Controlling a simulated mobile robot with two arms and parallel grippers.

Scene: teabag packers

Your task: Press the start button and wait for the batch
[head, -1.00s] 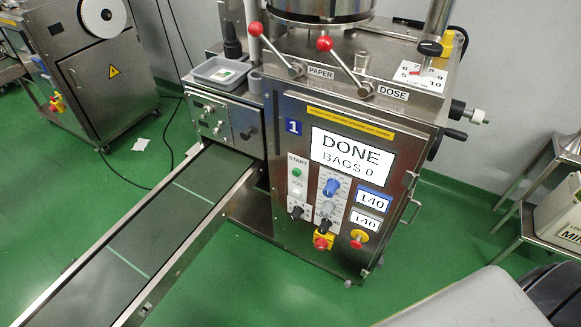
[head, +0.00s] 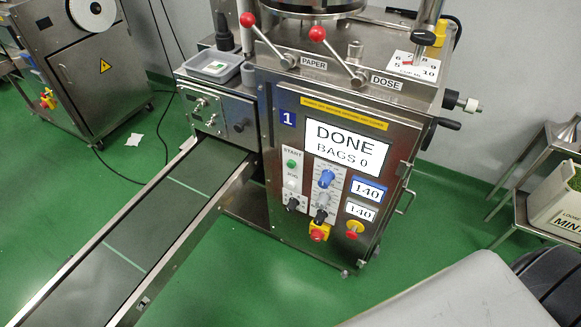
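The packing machine marked 1 (head: 287,119) stands in the middle of the head view. Its display (head: 347,146) reads "DONE" and "BAGS 0". The green start button (head: 291,164) is at the left of the front panel, under the word START. Two smaller displays (head: 367,189) both read 140. The conveyor belt (head: 150,222) runs from the machine to the lower left, and no bags show on it. Neither of my grippers is in view.
Red-knobbed levers marked PAPER (head: 247,20) and DOSE (head: 317,34) stick up on top. A grey tray (head: 212,75) sits at the machine's left. A second machine (head: 75,70) stands at the back left. A white mint container (head: 557,205) is at the right. Green floor is open in front.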

